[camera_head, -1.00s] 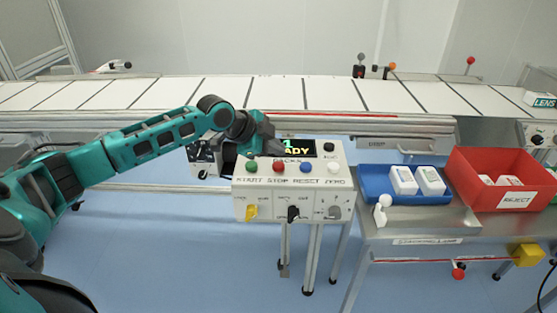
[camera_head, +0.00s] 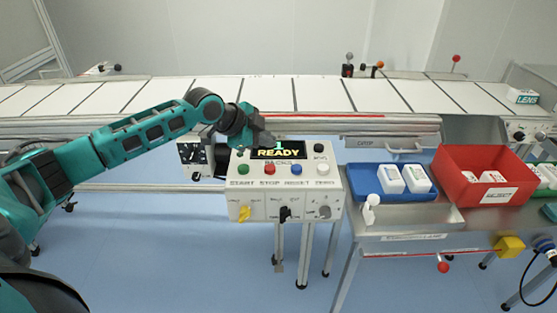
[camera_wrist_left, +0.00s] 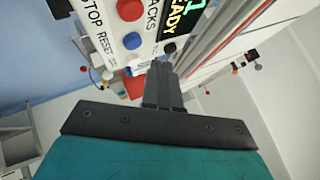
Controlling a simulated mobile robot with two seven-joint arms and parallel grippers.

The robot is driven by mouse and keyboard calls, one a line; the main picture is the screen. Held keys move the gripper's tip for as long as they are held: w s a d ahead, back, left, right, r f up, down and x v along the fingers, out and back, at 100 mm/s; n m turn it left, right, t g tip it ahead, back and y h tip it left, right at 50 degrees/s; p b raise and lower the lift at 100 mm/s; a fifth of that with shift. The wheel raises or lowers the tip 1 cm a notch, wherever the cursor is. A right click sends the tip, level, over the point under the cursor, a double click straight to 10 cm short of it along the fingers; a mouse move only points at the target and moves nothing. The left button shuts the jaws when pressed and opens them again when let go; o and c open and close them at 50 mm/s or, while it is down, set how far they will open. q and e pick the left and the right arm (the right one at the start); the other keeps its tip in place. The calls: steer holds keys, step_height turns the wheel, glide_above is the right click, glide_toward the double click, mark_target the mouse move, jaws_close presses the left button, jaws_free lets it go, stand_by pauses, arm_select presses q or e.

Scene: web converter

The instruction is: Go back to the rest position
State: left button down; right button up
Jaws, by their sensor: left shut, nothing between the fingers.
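My left arm comes in from the left in the head view. My left gripper (camera_head: 262,139) is above the back left part of the control panel (camera_head: 285,190), close to its display (camera_head: 278,152), which reads READY. Its dark fingers (camera_wrist_left: 163,84) are closed together and empty in the left wrist view, with the panel's buttons and display beyond them. I cannot tell the exact gap between fingertips and panel. My right gripper is not in view.
The conveyor (camera_head: 230,95) runs across behind the panel. At right, a steel table (camera_head: 420,222) bears a blue tray (camera_head: 365,183) with white boxes and a red REJECT bin (camera_head: 465,190). Blue floor (camera_head: 180,250) shows clear at the lower left.

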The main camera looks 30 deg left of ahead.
arm_select(q)
steer(key=s+d+f+n+g, duration=0.1)
steer(key=s+d+f, duration=0.5)
steer(key=s+d, duration=0.15)
steer(key=s+d+f+g, duration=0.2)
steer(key=s+d+f, duration=0.35)
steer(key=d, duration=0.35)
steer(key=s+a+n+g+y, duration=0.25)
steer(key=s+n, duration=0.75)
steer(key=s, duration=0.9)
steer(key=w+d+f+t, duration=0.3)
steer(key=w+f+t, duration=0.4)
steer(key=f+t, duration=0.1)
steer(key=shift+w+d+f+h, duration=0.15)
steer(key=shift+d+f+h, duration=0.15)
steer(key=shift+h, duration=0.15)
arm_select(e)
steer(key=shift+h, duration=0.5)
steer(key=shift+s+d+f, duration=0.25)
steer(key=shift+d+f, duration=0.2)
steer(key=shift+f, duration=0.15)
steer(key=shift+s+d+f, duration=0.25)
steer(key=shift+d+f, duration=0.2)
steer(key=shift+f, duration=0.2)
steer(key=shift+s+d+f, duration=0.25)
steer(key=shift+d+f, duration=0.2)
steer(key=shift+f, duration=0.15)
